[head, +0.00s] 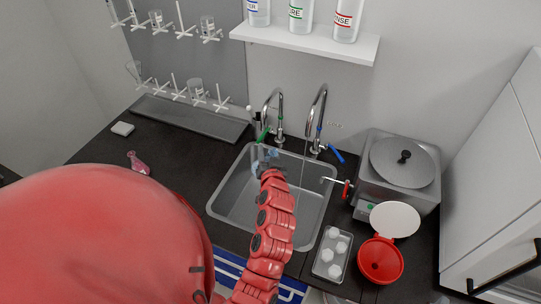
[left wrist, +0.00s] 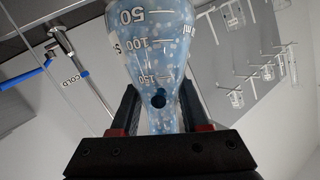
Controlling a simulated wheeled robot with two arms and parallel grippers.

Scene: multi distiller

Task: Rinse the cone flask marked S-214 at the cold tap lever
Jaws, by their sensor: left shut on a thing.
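My left gripper (head: 264,166) is over the back left part of the sink, below the taps. It is shut on a cone flask, whose bluish, speckled body shows small in the head view (head: 271,153). In the left wrist view the flask (left wrist: 155,45) has white volume marks, and the jaws (left wrist: 158,108) are around its narrow part. Only a piece of its label shows, so S-214 cannot be read. The blue cold tap lever (head: 336,153) is right of the gripper, apart from it; it also shows in the left wrist view (left wrist: 27,77), marked COLD. My right gripper is not in view.
The sink (head: 222,200) has a second tap with a green lever (head: 262,135). A thin pale line hangs below the right tap. A pink flask (head: 138,163) lies at left.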

